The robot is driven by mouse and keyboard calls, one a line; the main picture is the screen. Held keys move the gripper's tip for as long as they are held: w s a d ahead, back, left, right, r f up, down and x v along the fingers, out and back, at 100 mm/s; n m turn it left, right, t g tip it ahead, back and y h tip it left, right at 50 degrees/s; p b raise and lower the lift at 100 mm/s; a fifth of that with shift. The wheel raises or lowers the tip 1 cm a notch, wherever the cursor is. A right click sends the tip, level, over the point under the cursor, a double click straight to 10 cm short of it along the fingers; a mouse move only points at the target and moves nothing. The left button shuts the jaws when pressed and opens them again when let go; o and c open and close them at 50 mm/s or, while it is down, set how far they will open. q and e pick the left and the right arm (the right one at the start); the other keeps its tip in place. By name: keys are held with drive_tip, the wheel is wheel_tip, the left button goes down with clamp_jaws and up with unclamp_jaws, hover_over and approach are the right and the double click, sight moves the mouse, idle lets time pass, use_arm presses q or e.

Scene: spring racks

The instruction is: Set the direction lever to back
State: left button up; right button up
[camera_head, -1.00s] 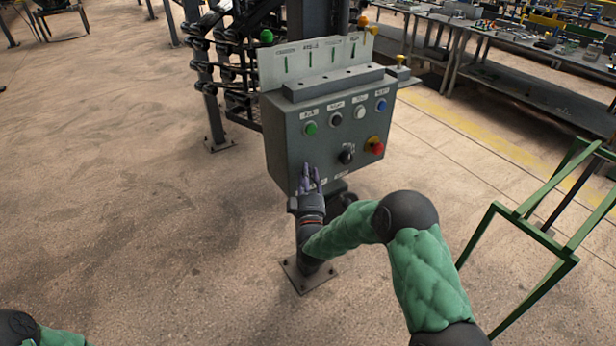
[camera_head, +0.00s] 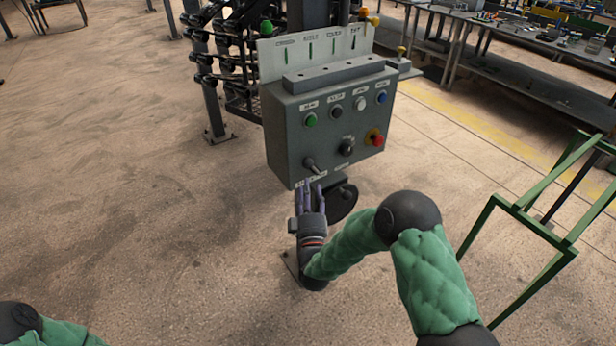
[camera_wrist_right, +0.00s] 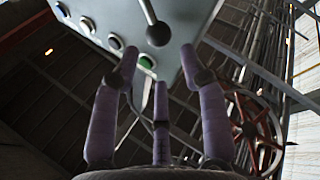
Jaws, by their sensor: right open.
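The direction lever (camera_head: 311,164) is a short dark rod with a round knob, low on the left of the grey control box's front. In the right wrist view its knob (camera_wrist_right: 158,34) hangs beyond my fingertips, with the rod running up and left. My right gripper (camera_head: 313,189) is just below the lever, fingers pointing up at the box's lower edge. In the wrist view its purple fingers (camera_wrist_right: 160,75) are spread and empty, apart from the knob. The small labels near the lever are unreadable. My left gripper is out of view.
The control box (camera_head: 280,140) also carries several buttons, a dark rotary knob (camera_head: 346,147) and a red stop button (camera_head: 374,138). A dark handwheel (camera_head: 342,202) sits under it, right of my right gripper. A green frame (camera_head: 530,225) stands at right. Floor at left is clear.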

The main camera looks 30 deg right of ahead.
drive_tip(key=shift+v, duration=2.1)
drive_tip(key=s+a+f+m+g+y, duration=0.1)
drive_tip(key=a+f+g+y, duration=0.4)
drive_tip(key=f, duration=0.7)
drive_tip(key=s+a+f+m+g+y, duration=0.15)
drive_tip(key=a+f+g+y, duration=0.3)
drive_tip(key=f, duration=0.75)
drive_tip(key=s+a+f+m+g+y, duration=0.1)
drive_tip(key=s+a+f+g, duration=0.2)
drive_tip(key=s, duration=0.4)
drive_tip(key=s+a+f+m+g+y, duration=0.1)
drive_tip(key=s+a+f+g, duration=0.2)
drive_tip(key=s, duration=0.3)
drive_tip(key=s+a+f+m+g+y, duration=0.1)
drive_tip(key=s+a+f+g, duration=0.3)
drive_tip(key=s, duration=0.3)
drive_tip(key=shift+s+f, duration=0.35)
drive_tip(key=shift+f, duration=0.1)
drive_tip(key=shift+m, duration=0.25)
